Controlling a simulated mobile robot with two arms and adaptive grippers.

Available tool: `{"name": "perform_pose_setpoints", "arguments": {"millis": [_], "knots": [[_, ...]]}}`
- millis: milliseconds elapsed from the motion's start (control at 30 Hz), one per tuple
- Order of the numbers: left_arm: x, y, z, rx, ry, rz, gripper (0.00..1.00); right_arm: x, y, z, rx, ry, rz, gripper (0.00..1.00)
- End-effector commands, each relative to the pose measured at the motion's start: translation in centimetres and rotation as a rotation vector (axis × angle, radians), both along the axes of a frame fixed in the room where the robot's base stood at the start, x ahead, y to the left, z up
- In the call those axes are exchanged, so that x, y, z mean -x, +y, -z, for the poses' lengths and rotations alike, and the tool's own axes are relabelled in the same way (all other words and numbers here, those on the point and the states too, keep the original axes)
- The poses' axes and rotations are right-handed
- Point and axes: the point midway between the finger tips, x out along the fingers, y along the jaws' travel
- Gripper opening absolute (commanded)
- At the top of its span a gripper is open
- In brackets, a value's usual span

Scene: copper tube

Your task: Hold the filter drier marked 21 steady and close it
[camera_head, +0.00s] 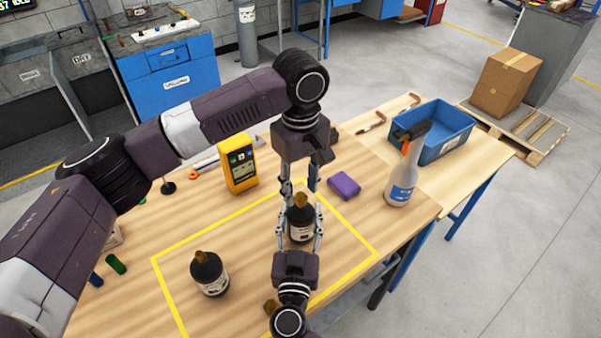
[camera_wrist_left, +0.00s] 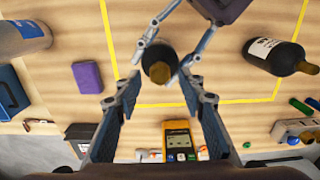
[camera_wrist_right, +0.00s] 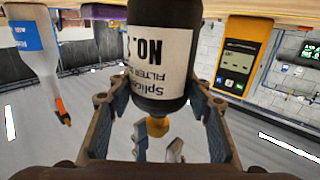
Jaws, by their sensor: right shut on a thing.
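A black filter drier (camera_head: 300,225) with a white label and brass cap (camera_head: 300,200) stands upright inside the yellow outline. My right gripper (camera_head: 301,226) is shut on its body from the near side. The right wrist view shows the label (camera_wrist_right: 160,60), upside down; its number cannot be read. My left gripper (camera_head: 300,190) points down from above, its fingers open on either side of the cap. In the left wrist view the cap (camera_wrist_left: 160,73) lies beyond the open fingers. A second black drier (camera_head: 209,274) stands to the left, its number unreadable.
A brass cap (camera_head: 270,305) shows beside my right arm, its body mostly hidden. A yellow meter (camera_head: 239,163), a purple block (camera_head: 344,186) and a spray bottle (camera_head: 402,178) stand around the outline. A blue bin (camera_head: 450,145) is at the back right.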

Motion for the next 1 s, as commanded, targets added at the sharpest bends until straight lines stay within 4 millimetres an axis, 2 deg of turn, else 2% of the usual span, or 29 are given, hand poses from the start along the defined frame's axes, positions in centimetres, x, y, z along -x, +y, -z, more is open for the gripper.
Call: {"name": "perform_pose_setpoints", "arguments": {"millis": [200, 500, 833, 1000], "knots": [[0.0, 0.0, 1.8, 0.0, 0.0, -0.001, 0.37, 0.0, -0.1, 0.1, 0.002, 0.001, 0.001, 0.0], [0.0, 0.0, 1.9, 0.001, -0.001, -0.001, 0.37, 0.0, -0.1, 0.1, 0.002, 0.001, 0.001, 0.0], [0.0, 0.0, 1.8, 0.001, -0.001, 0.0, 0.01, 0.0, -0.1, 0.1, 0.002, 0.001, 0.001, 0.0], [0.0, 0.0, 1.8, 0.001, -0.001, 0.012, 0.0, 0.0, -0.1, 0.1, 0.002, 0.001, 0.001, 0.0]]}}
